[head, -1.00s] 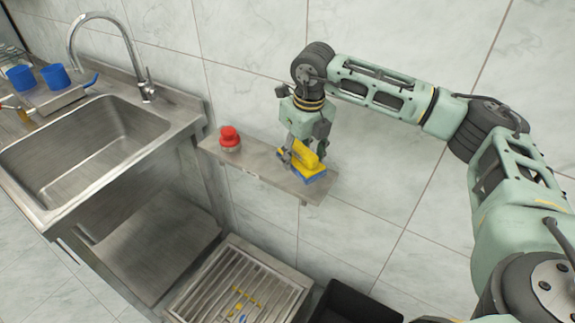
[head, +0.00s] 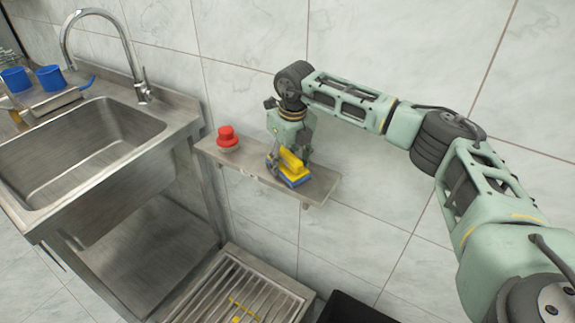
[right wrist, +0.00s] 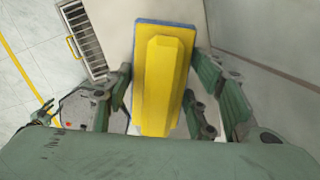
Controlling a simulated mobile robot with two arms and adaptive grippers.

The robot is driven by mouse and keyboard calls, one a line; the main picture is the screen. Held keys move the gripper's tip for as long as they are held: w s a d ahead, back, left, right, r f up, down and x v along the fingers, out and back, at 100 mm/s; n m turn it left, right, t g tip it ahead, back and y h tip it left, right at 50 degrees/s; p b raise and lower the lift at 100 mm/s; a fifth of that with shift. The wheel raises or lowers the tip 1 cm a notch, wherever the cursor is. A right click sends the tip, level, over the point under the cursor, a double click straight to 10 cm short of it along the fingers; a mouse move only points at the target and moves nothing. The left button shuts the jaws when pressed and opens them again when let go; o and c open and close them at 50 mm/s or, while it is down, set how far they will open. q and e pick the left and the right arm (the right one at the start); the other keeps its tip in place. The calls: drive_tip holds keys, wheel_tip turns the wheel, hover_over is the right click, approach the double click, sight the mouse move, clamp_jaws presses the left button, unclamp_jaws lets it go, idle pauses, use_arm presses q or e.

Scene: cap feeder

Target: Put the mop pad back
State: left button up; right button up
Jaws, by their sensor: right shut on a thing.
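The mop pad (head: 293,165) is a yellow block with a blue underside. It is at the wall shelf (head: 322,186), towards the shelf's right part, with the blue side down. I cannot tell whether it touches the shelf. My right gripper (head: 288,153) comes from above and is shut on the pad. In the right wrist view the pad (right wrist: 163,80) sits between the fingers of the right gripper (right wrist: 158,100), its blue edge showing at the top and left. My left gripper is not in view.
A red-topped round object (head: 227,138) stands on the shelf's left part, with bare shelf between it and the pad. A steel sink (head: 90,150) is at left, with blue cups (head: 50,77) beside it. A slatted metal rack (head: 240,290) and a black bin (head: 350,308) are below.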

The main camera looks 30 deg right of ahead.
sight(291, 156)
drive_tip(key=shift+r, duration=0.1)
drive_tip(key=shift+s, duration=0.1)
drive_tip(key=o, duration=1.3)
drive_tip(key=shift+f, duration=0.2)
drive_tip(key=shift+o, duration=0.2)
drive_tip(key=shift+r, duration=0.1)
drive_tip(key=shift+r, duration=0.25)
drive_tip(key=r, duration=0.4)
drive_tip(key=s+r+b, duration=0.1)
drive_tip(key=r, duration=0.6)
drive_tip(key=shift+s+d+r, duration=0.1)
drive_tip(key=shift+s+r, duration=0.1)
drive_tip(key=shift+r, duration=0.15)
